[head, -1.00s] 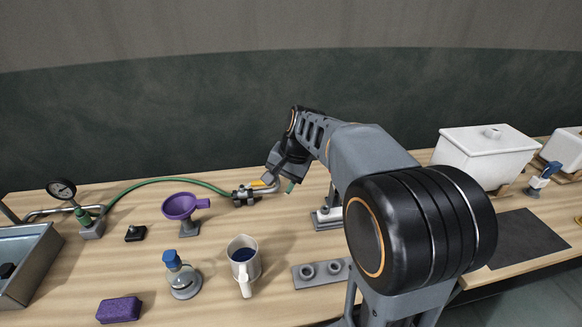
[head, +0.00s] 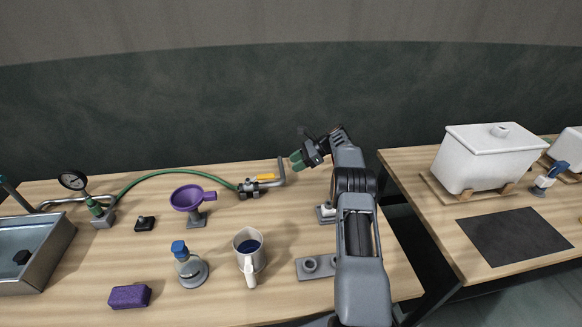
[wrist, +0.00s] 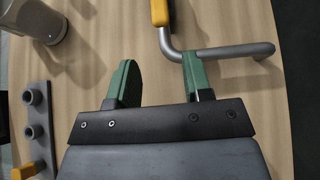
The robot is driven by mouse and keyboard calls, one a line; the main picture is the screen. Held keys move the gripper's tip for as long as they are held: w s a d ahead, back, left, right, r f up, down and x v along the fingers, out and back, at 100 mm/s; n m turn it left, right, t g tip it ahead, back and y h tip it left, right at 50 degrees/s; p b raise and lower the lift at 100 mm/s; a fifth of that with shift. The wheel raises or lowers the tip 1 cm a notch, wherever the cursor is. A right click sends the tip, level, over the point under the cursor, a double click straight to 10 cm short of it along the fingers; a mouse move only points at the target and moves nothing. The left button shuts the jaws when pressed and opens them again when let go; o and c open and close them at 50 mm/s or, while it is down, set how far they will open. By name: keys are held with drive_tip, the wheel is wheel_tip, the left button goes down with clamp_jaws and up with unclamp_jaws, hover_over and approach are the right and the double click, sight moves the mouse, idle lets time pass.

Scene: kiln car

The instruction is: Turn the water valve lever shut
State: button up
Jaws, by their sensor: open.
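The water valve (head: 249,188) sits on the bench at the end of the green hose. Its yellow lever (head: 264,177) points right, roughly along the bent grey pipe (head: 281,174). My gripper (head: 297,161) is to the right of the lever, apart from it, with its green fingers spread and nothing between them. In the wrist view, the end of the yellow lever (wrist: 160,12) shows at the top edge, beyond the fingers (wrist: 160,75). The grey pipe (wrist: 225,50) passes by the right fingertip; I cannot tell whether they touch.
A purple funnel (head: 186,198) on a stand, a mug (head: 249,262), a blue-capped bottle (head: 187,268) and a purple sponge (head: 130,296) stand left and in front. A pressure gauge (head: 73,180) is farther left. A gap separates the right table with its white tank (head: 487,160).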

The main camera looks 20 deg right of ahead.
sight(260, 178)
drive_tip(key=shift+b+x, duration=1.5)
drive_tip(key=shift+x, duration=2.7)
drive_tip(key=shift+f, duration=0.2)
drive_tip(key=shift+w+a+f, duration=0.1)
drive_tip(key=shift+a, duration=0.1)
